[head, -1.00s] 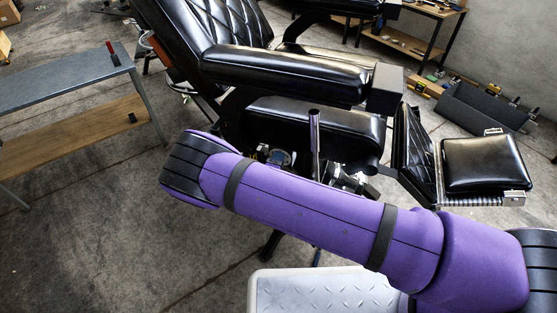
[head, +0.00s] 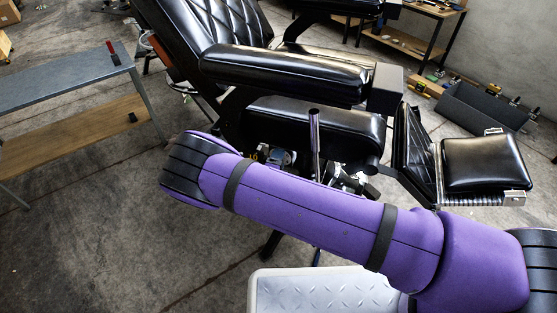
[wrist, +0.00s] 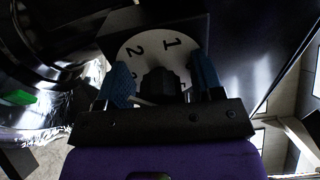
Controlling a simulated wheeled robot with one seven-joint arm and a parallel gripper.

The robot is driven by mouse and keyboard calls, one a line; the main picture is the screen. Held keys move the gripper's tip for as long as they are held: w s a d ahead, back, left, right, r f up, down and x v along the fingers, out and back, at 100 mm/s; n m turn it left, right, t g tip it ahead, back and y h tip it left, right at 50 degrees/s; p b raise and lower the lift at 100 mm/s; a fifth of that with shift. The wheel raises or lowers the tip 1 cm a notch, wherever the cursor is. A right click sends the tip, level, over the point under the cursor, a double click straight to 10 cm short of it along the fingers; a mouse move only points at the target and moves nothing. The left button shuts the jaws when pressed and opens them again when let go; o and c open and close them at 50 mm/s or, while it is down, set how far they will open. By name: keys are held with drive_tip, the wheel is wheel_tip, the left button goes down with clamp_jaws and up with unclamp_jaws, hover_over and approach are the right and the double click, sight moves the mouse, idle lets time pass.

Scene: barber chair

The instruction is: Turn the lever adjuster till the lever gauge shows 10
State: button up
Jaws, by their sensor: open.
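In the wrist view, a dark knob (wrist: 158,82), which looks like the lever adjuster, sits in front of a round white dial (wrist: 133,48), seemingly the lever gauge. The numerals 1 and 2 show on the dial; other marks are partly hidden by the knob and fingers. A pale sliver shows at the knob's lower left; I cannot tell whether it is a pointer. My gripper (wrist: 162,76) is open, with one blue finger on each side of the knob. Contact cannot be made out. In the head view, my purple arm hides the gripper and dial.
A footrest (head: 483,163) lies to the right. A grey-topped table (head: 65,78) stands at the left. A pale tread plate (head: 320,292) is in front.

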drive_tip(key=v, duration=1)
drive_tip(key=shift+s, duration=0.35)
drive_tip(key=shift+a+f, duration=0.1)
drive_tip(key=shift+a, duration=0.05)
